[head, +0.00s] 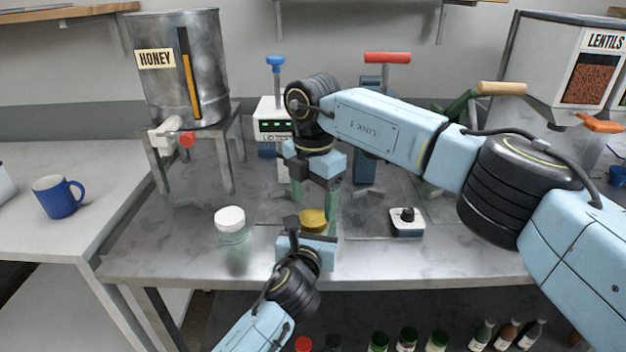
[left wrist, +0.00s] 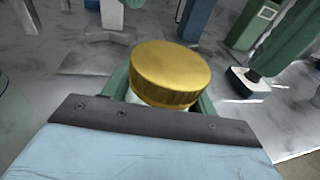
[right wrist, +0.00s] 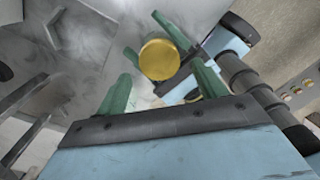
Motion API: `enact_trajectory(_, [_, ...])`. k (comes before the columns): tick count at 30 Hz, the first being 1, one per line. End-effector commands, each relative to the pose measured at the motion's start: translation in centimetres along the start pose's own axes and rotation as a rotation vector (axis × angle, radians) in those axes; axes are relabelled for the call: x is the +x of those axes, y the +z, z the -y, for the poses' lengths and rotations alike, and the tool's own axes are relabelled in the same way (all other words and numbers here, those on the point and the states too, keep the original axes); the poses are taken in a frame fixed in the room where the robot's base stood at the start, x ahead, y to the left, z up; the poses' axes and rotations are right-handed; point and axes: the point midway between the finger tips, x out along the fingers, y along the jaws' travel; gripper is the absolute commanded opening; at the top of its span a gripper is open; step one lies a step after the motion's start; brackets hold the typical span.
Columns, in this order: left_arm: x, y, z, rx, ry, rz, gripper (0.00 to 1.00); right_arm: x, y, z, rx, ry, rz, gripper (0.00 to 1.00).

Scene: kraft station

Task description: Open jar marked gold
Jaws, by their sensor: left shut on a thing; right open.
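The gold-lidded jar (head: 313,219) stands on the metal table, its gold lid on top. The gold lid also shows in the left wrist view (left wrist: 170,73) and in the right wrist view (right wrist: 159,59). My left gripper (head: 308,238) is shut around the jar's body, below the lid, from the front. My right gripper (head: 314,200) points down above the jar with its fingers open. In the right wrist view the lid lies between and beyond the two green fingertips, apart from them. The jar's body is mostly hidden by my left gripper.
A white-lidded jar (head: 230,222) stands to the left on the table. A small white device with a black knob (head: 406,222) stands to the right. Behind are a honey tank (head: 205,85), a scale-like machine (head: 270,108) and a red-handled press (head: 387,58). A blue mug (head: 57,197) sits far left.

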Motion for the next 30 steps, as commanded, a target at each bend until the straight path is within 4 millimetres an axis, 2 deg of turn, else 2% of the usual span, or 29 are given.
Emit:
enact_trajectory(3, [0.0,-0.1,0.0,0.001,0.001,-0.001,0.0,1.6,0.0,0.0,0.0,-0.002,-0.002,0.7])
enact_trajectory(7, [0.0,-0.1,0.0,0.001,0.001,-0.001,0.0,2.6,0.0,0.0,-0.001,0.0,-0.001,0.7])
enact_trajectory(17, [0.0,0.0,0.0,0.0,0.0,-0.001,0.0,3.0,0.0,0.0,-0.002,0.0,0.0,0.7])
enact_trajectory(27, [0.0,0.0,0.0,0.0,0.001,-0.001,0.0,2.9,0.0,0.0,-0.002,0.0,-0.001,0.26])
enact_trajectory(30, [0.0,0.0,0.0,0.0,0.001,-0.001,0.0,2.9,0.0,0.0,-0.013,-0.001,-0.001,0.25])
